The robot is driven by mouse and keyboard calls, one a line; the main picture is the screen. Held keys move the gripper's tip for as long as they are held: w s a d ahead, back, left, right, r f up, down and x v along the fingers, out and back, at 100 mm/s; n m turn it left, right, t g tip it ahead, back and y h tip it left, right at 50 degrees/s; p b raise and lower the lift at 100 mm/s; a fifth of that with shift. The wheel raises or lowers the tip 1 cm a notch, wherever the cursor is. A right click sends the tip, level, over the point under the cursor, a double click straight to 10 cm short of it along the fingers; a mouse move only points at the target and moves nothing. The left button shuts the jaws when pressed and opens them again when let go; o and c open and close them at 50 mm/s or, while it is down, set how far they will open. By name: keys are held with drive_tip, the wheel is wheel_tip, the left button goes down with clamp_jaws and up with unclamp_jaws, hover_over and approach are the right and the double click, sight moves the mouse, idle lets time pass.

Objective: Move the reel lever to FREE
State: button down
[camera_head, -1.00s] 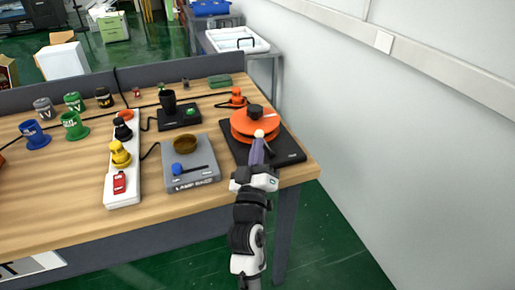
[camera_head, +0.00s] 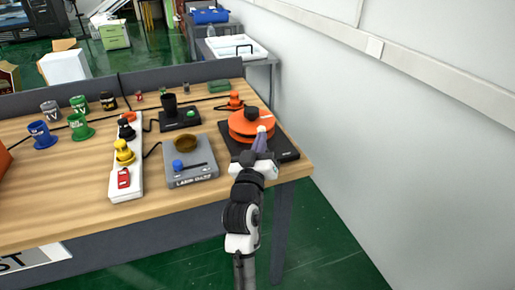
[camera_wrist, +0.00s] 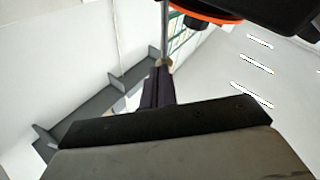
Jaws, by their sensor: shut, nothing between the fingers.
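The reel is an orange disc (camera_head: 242,128) with a black hub, on a black base (camera_head: 287,150) at the table's right front corner. My gripper (camera_head: 261,137) is at the disc's front edge, with its purple-grey fingers shut and nothing between them. A small pale knob shows at the fingertips in the head view; I cannot tell whether it is the lever's end or part of my fingers. In the wrist view my gripper (camera_wrist: 162,70) points at a thin metal rod (camera_wrist: 164,32), and the orange disc (camera_wrist: 205,15) is above. No FREE mark is readable.
A grey lamp base (camera_head: 192,172) with a blue knob stands left of the reel. A white strip (camera_head: 126,192) with yellow and red parts is farther left. An orange plug-like piece (camera_head: 234,101) stands behind the reel. The wall is to the right.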

drive_tip(key=d+m+g+p, duration=0.1)
drive_tip(key=w+d+m+g+p, duration=0.1)
drive_tip(key=m, duration=0.1)
drive_tip(key=d+m+g+p, duration=0.1)
drive_tip(key=shift+w+r+m, duration=0.15)
drive_tip(key=shift+r+m, duration=0.15)
drive_tip(key=shift+r, duration=0.05)
